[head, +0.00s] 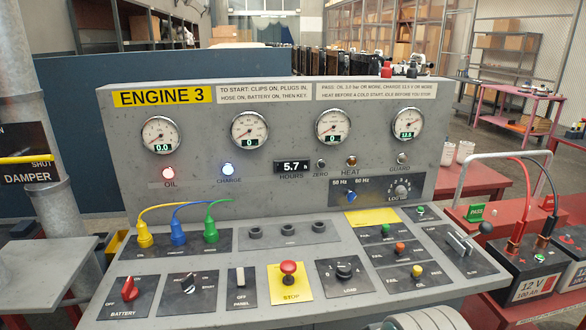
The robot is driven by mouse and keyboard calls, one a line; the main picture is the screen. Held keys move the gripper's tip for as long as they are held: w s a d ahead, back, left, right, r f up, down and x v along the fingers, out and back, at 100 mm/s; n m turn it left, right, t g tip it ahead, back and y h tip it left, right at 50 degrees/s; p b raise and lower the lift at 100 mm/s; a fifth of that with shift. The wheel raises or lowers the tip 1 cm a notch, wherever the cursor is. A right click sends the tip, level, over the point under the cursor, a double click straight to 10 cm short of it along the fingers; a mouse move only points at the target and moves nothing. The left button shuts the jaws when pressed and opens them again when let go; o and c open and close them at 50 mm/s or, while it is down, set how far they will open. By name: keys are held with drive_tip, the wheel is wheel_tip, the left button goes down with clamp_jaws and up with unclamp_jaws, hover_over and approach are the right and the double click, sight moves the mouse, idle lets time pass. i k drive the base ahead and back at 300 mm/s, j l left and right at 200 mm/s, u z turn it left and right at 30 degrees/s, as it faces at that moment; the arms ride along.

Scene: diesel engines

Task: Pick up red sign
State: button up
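A small red sign (548,202) stands on the red bench at the right, behind the battery. Part of it is close to the battery's clip and cable, and any lettering on it is too small to read. A green sign marked PASS (476,212) stands to its left on the same bench. My gripper is not in view.
The grey ENGINE 3 console (255,180) fills the middle, with gauges, switches and a red STOP button (289,268). Grey worktop (50,270) at left.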

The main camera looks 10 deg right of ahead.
sight(548, 204)
drive_tip(key=z, duration=1.8)
drive_tip(key=i+l+z, duration=0.35)
drive_tip(key=z, duration=0.15)
drive_tip(key=i+l+z, duration=0.1)
drive_tip(key=i+z, duration=0.85)
drive_tip(key=i+u, duration=0.15)
drive_tip(key=i, duration=1.3)
drive_tip(key=i+u, duration=0.15)
drive_tip(key=i, duration=1.3)
drive_tip(key=i+u, duration=0.4)
drive_tip(key=i, duration=0.2)
drive_tip(key=i+l+u, duration=0.3)
drive_tip(key=i+u, duration=0.15)
drive_tip(key=i+j+u, duration=0.1)
drive_tip(key=u, duration=0.3)
drive_tip(key=i+u, duration=0.55)
drive_tip(key=u, duration=0.2)
drive_tip(key=i+l+u, duration=0.1)
drive_tip(key=u, duration=0.3)
drive_tip(key=i, duration=0.1)
